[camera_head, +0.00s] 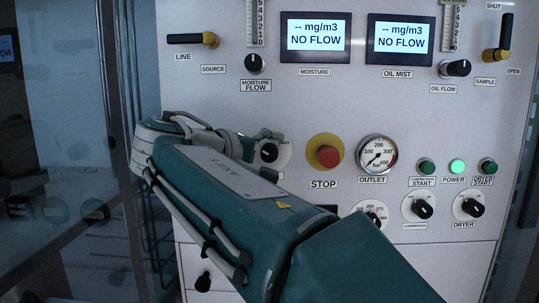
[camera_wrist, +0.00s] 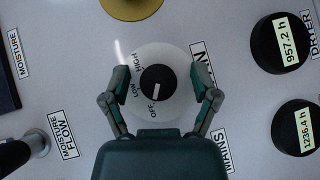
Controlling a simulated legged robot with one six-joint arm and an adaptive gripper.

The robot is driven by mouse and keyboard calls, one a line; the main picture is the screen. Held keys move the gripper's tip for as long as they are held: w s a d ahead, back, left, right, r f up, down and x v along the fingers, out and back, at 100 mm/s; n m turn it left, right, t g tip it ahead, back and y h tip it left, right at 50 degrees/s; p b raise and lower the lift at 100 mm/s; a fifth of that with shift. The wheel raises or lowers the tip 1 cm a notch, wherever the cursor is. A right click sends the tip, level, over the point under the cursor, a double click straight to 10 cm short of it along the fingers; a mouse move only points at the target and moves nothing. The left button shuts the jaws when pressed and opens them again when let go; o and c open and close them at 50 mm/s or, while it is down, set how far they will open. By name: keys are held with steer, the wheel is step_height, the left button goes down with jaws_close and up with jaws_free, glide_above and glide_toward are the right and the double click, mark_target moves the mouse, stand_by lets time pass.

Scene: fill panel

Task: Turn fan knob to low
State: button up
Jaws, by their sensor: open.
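The fan knob (camera_wrist: 157,82) is a black knob on a round white dial plate marked HIGH, LOW and OFF, central in the wrist view. Its white mark points down, towards OFF. In the head view the knob (camera_head: 268,152) shows just right of my arm's end. My gripper (camera_wrist: 167,84) is open, with one finger on each side of the dial plate, and nothing is held. The fingers look apart from the knob; their exact distance to the panel cannot be told. In the head view my gripper (camera_head: 262,137) is partly hidden by my own arm.
A red stop button (camera_head: 328,155) on a yellow base and the outlet gauge (camera_head: 377,154) sit right of the knob. The moisture flow knob (camera_head: 255,63) is above. Two hour meters (camera_wrist: 281,49) (camera_wrist: 298,127) stand at the right of the wrist view.

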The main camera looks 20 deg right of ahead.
jaws_close()
steer(key=shift+y, duration=0.3)
steer(key=m+y, duration=0.3)
steer(key=shift+f+y, duration=0.1)
steer(key=shift+y, duration=0.3)
steer(key=m+y, duration=0.2)
steer(key=y, duration=0.2)
steer(key=shift+f, duration=0.1)
steer(key=shift+a+m+y, duration=0.1)
steer(key=shift+m+y, duration=0.2)
stand_by(0.4)
jaws_free()
